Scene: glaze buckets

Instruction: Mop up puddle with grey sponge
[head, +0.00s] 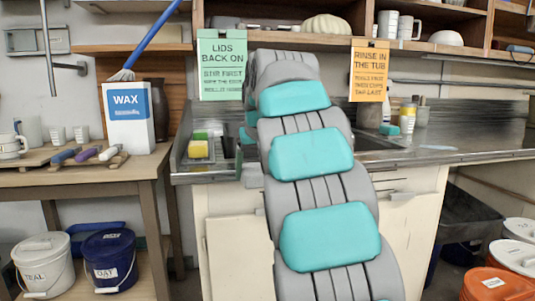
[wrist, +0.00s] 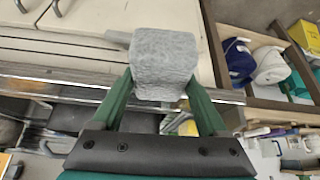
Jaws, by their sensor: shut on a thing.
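My gripper (wrist: 160,84) is shut on a grey sponge (wrist: 165,62), a rough block between its green fingers in the wrist view. In the head view my gripper (head: 247,163) is partly hidden behind my arm, at the front edge of the steel counter. A small grey part of the sponge (head: 253,176) shows there beside the fingers. A pale bluish patch (head: 386,145) lies on the counter right of my arm; I cannot tell for sure whether it is the puddle. My arm hides the middle of the counter.
Yellow and green sponges (head: 199,148) sit on the counter at left. A teal block (head: 389,129) and jars stand at the back right. A wooden table (head: 90,180) with a wax box (head: 129,117) is at left. An orange bucket (head: 497,285) stands on the floor at right.

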